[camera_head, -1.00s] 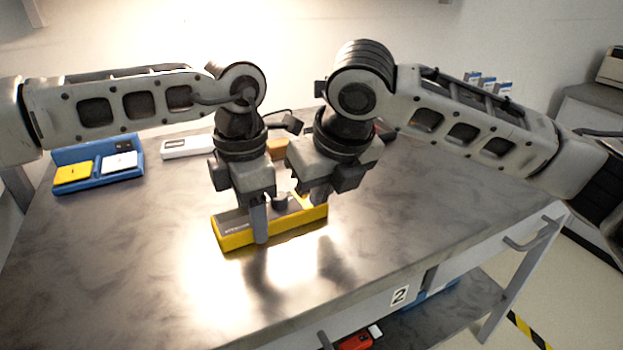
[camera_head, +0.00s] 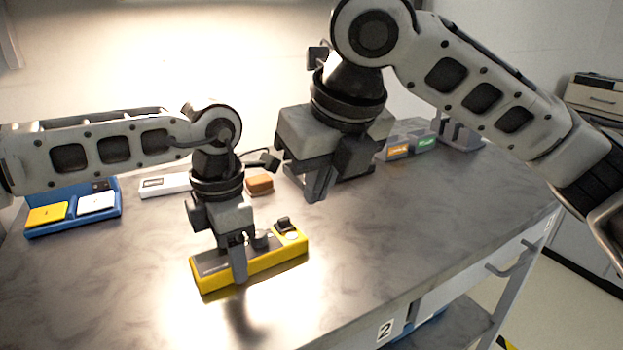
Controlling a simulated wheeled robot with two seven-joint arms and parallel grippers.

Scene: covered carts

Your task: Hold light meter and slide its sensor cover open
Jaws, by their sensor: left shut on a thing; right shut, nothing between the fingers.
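The light meter (camera_head: 280,264) is a long yellow body with a grey top, lying on the cart top. My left gripper (camera_head: 244,258) is shut on its middle from above, one finger on the near side. At the meter's right end a pale round sensor (camera_head: 292,235) shows. A small dark block, seemingly the sensor cover (camera_head: 284,223), sits just behind the pale spot, so the sensor looks uncovered. My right gripper (camera_head: 314,190) is shut and empty, raised above and behind the meter, apart from it.
A blue tray (camera_head: 75,224) with a yellow and a white item stands at the left. A white device (camera_head: 165,186) and a brown block (camera_head: 259,184) lie behind the meter. The cart's front and right are clear.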

